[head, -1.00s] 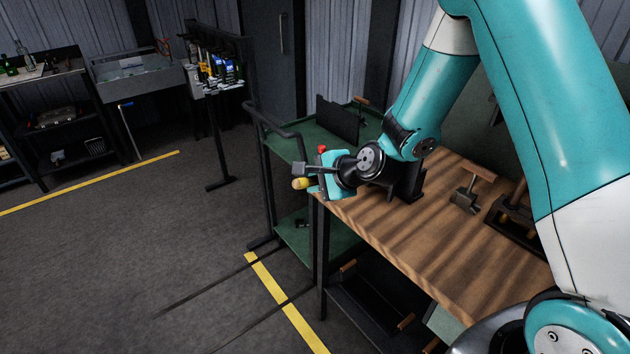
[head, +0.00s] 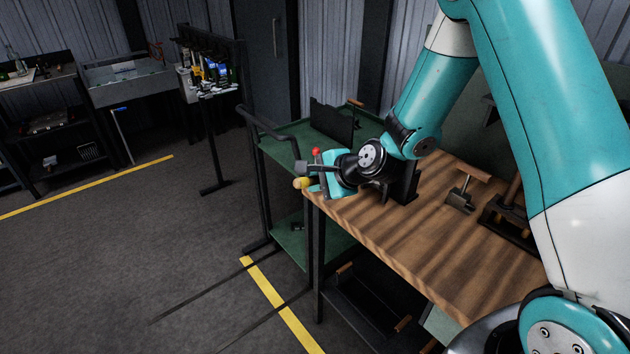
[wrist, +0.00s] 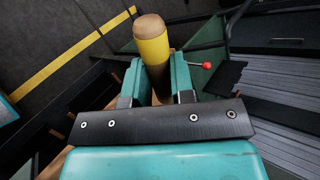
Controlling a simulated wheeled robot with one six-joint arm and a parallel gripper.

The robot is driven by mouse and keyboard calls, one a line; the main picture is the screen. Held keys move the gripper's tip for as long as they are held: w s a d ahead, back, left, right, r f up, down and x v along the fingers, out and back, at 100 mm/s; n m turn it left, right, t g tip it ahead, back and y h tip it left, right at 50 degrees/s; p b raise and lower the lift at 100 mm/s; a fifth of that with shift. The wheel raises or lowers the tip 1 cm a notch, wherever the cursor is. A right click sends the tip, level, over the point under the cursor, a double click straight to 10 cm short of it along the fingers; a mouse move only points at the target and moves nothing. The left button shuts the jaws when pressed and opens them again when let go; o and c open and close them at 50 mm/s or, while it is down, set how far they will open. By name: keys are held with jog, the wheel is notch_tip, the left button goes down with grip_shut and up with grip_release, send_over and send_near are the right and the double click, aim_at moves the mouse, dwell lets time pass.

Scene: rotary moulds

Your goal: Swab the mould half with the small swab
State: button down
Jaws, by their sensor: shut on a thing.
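My gripper (head: 312,180) is at the far left corner of the wooden bench. In the wrist view its two teal fingers (wrist: 157,82) are shut on a yellow cylinder with a tan rounded end (wrist: 152,45), which I take for the small swab. The swab's tan and yellow end also shows in the head view (head: 302,183), pointing left past the bench edge. I cannot clearly make out the mould half. A dark upright block (head: 404,184) stands on the bench behind my wrist, partly covered by it.
A red knob (head: 316,151) on a lever is close beside my gripper. A green cart (head: 290,145) with a dark upright plate stands behind the bench (head: 430,235). A wooden-handled tool (head: 462,195) lies on the bench. The floor at left is clear.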

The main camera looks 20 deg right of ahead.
jog(key=shift+a+r+p, duration=0.1)
jog(key=shift+r+p, duration=0.65)
jog(key=shift+r, duration=0.15)
jog(key=shift+r+p, duration=0.6)
jog(key=shift+r, duration=0.15)
jog(key=shift+d+f+b, duration=0.15)
jog(key=shift+f+b, duration=0.4)
jog(key=shift+f, duration=0.1)
jog(key=shift+d+f+b, duration=0.15)
jog(key=shift+f+b, duration=0.35)
jog(key=shift+f, duration=0.1)
jog(key=shift+a+f, duration=0.1)
jog(key=shift+f, duration=0.2)
jog(key=shift+r+p, duration=1.35)
jog(key=shift+r, duration=0.25)
jog(key=shift+f+b, duration=0.85)
jog(key=shift+f, duration=0.15)
jog(key=shift+a+f+b, duration=0.15)
jog(key=shift+f+b, duration=1.1)
jog(key=shift+f, duration=0.45)
jog(key=shift+f+b, duration=0.55)
jog(key=shift+f, duration=0.15)
